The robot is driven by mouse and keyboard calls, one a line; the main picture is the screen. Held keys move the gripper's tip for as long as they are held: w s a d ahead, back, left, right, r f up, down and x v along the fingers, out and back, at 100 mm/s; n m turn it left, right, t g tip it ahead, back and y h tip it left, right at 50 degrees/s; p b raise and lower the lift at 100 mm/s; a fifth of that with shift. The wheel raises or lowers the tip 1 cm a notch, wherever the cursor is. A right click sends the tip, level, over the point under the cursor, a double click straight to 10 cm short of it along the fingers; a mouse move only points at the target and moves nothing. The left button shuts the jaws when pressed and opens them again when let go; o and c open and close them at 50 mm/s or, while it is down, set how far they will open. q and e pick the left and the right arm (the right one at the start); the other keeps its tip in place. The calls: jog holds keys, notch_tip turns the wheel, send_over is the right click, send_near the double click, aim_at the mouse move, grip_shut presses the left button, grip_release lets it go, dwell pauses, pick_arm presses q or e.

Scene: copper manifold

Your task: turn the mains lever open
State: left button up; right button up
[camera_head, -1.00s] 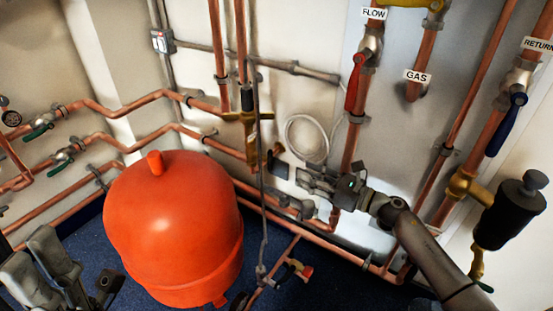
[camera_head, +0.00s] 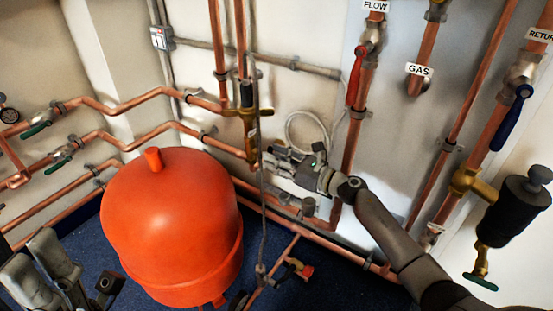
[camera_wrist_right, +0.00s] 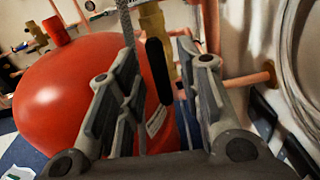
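My right gripper (camera_head: 272,161) is open beside the brass valve and pipe behind the red vessel. In the right wrist view its two fingers (camera_wrist_right: 150,85) stand apart. A dark, upright lever handle (camera_wrist_right: 158,66) shows between them, below a brass valve body (camera_wrist_right: 152,22); the fingers are not closed on it. In the head view the brass valve (camera_head: 251,130) is partly behind a grey hose, and I cannot make out the lever there. No label marks it as the mains lever. My left gripper (camera_head: 50,268) is at the lower left, away from the pipes.
The red vessel (camera_head: 172,235) stands on the blue floor left of my right gripper. A grey hose (camera_head: 262,205) hangs close by. Copper pipes run along the wall. A red lever (camera_head: 356,78), a blue lever (camera_head: 514,118) and a black air vent (camera_head: 515,205) are at right.

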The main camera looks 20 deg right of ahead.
jog(key=shift+c, duration=0.4)
grip_shut()
jog(key=shift+n+b, duration=0.5)
jog(key=shift+b, duration=0.15)
jog(key=shift+o, duration=0.4)
grip_release()
jog(key=shift+s, duration=0.1)
jog(key=v, duration=1.2)
